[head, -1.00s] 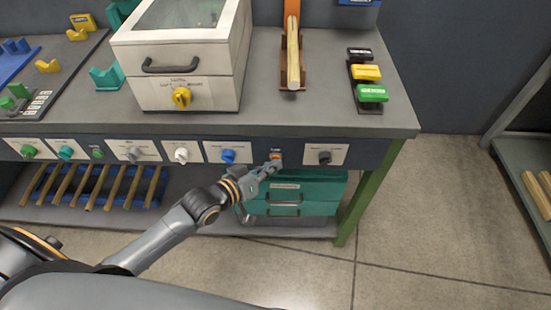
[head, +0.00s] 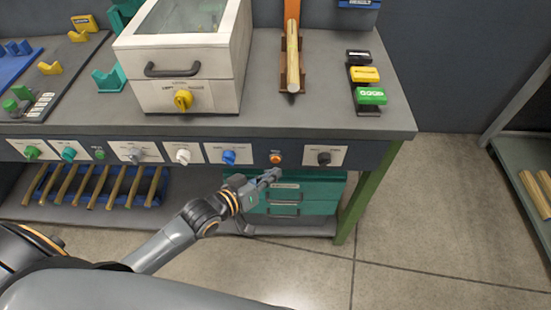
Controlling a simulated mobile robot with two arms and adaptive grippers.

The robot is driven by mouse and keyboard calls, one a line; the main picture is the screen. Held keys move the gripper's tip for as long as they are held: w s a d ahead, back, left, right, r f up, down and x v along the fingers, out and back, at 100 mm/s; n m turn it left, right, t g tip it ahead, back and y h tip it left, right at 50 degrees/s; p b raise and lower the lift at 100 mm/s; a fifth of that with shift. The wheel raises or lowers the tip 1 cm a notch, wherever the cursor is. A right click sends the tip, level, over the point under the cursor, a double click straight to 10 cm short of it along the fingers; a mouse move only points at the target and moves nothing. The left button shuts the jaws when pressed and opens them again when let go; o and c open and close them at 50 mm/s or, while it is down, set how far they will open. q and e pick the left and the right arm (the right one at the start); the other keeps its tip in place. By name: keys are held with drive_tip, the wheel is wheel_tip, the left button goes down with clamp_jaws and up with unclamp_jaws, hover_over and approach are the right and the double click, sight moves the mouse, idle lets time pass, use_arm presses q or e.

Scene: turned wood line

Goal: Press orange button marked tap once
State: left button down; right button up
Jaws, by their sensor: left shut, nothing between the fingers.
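The orange button (head: 275,158) sits on the dark front panel of the bench, between the blue knob and the black knob. A small label above it is too small to read. My left gripper (head: 274,174) is shut and empty, just below the button in the picture and apart from it. The button is in plain sight. My right gripper is not in view.
A blue knob (head: 229,157) is left of the button and a black knob (head: 323,158) is right of it. Teal drawers (head: 305,190) stand under the bench, behind my left gripper. A white lidded box (head: 190,60) stands on the bench top.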

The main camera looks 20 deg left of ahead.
use_arm(q)
drive_tip(key=s+p, duration=0.1)
drive_tip(key=s, duration=0.1)
drive_tip(key=s+d+p, duration=0.1)
drive_tip(key=s, duration=0.1)
drive_tip(key=shift+d+r, duration=0.1)
idle(0.8)
drive_tip(key=s+a+f+g+y, duration=0.2)
drive_tip(key=s+a+f, duration=0.1)
drive_tip(key=f, duration=0.6)
drive_tip(key=s+a+f+g+y, duration=0.1)
drive_tip(key=s+a+f, duration=0.2)
drive_tip(key=f, duration=0.6)
drive_tip(key=s+a+f+g+y, duration=0.2)
drive_tip(key=s+a+f, duration=0.1)
drive_tip(key=f, duration=0.6)
drive_tip(key=s+f+g, duration=0.2)
drive_tip(key=s+f, duration=0.3)
drive_tip(key=s, duration=0.3)
drive_tip(key=s+f+m+g+y, duration=0.1)
drive_tip(key=s+f+g, duration=0.1)
drive_tip(key=s+f, duration=0.3)
drive_tip(key=s+a+f+m+g, duration=0.1)
drive_tip(key=s+f+g, duration=0.2)
drive_tip(key=s, duration=1)
wheel_tip(320, 180, down, 2)
drive_tip(key=shift+s+f+y, duration=0.1)
drive_tip(key=shift+s+y, duration=0.05)
drive_tip(key=shift+y, duration=0.15)
